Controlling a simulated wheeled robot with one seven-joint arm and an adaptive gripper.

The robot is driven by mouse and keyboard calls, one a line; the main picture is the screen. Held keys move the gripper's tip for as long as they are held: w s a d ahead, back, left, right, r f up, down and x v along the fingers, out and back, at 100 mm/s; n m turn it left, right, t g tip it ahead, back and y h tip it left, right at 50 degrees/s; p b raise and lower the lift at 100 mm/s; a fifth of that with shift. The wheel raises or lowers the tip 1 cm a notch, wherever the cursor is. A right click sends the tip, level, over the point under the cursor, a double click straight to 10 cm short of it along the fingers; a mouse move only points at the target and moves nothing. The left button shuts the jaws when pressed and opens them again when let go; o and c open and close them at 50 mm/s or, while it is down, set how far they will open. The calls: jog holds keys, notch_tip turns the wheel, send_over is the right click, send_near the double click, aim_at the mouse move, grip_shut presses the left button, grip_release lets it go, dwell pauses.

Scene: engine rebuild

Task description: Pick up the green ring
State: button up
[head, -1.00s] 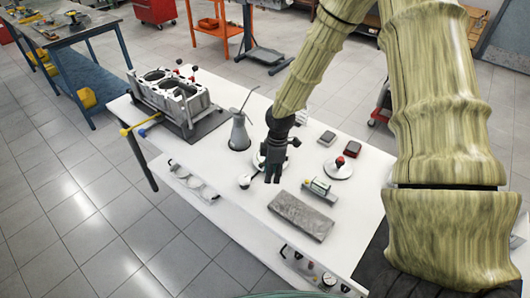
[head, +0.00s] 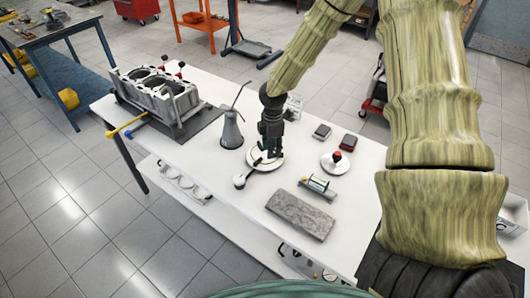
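My gripper (head: 270,151) points down over a round pale disc (head: 262,163) on the white workbench. Its fingertips are small and dark here, and I cannot tell how far apart they are. A hint of green (head: 254,153) shows at the disc beside the fingers; it may be the green ring, but the gripper partly hides it and I cannot make out its shape. I cannot tell whether the fingers touch it.
The white workbench (head: 215,172) holds an engine block (head: 155,92) at left and a grey oil can (head: 231,130) left of my gripper.

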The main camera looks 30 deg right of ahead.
aim_at(271, 165)
jog(key=shift+a+f+p, duration=0.15)
jog(key=shift+f+p, duration=0.85)
jog(key=shift+f, duration=0.5)
jog(key=shift+f+p, duration=0.3)
jog(key=shift+f, duration=0.9)
jog(key=shift+f, duration=0.2)
grip_shut()
